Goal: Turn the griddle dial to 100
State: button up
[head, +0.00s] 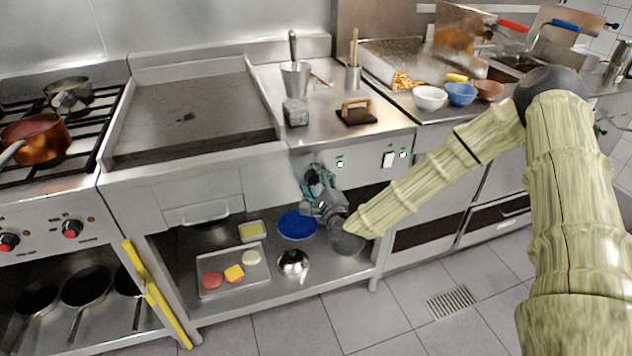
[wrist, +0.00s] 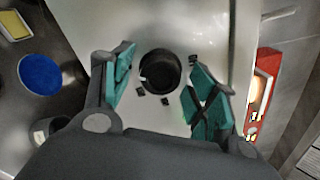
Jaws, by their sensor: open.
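The griddle (head: 190,115) is a flat steel plate in the counter at the left of the head view. Its dial, a round black knob (wrist: 160,72) on the steel front panel, shows in the wrist view with a small light mark at its left edge. In the head view my gripper hides the knob. My gripper (head: 314,178) is at the front panel below the griddle's right side. In the wrist view my gripper (wrist: 163,88) is open, with one teal finger pad on each side of the knob and a gap to it on both sides.
A shelf below holds a tray (head: 232,290) with food pieces, a blue disc (head: 297,225) and a shiny bowl (head: 293,263). A red-framed lit switch (wrist: 262,90) is right of my fingers in the wrist view.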

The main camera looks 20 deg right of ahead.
jog(key=c, duration=1)
jog(key=shift+n, duration=0.3)
jog(key=n, duration=0.3)
jog(key=shift+n, duration=0.3)
jog(key=n, duration=0.5)
jog(key=shift+n+b, duration=0.3)
jog(key=n, duration=0.5)
jog(key=shift+a, duration=0.1)
jog(key=shift+n, duration=2.4)
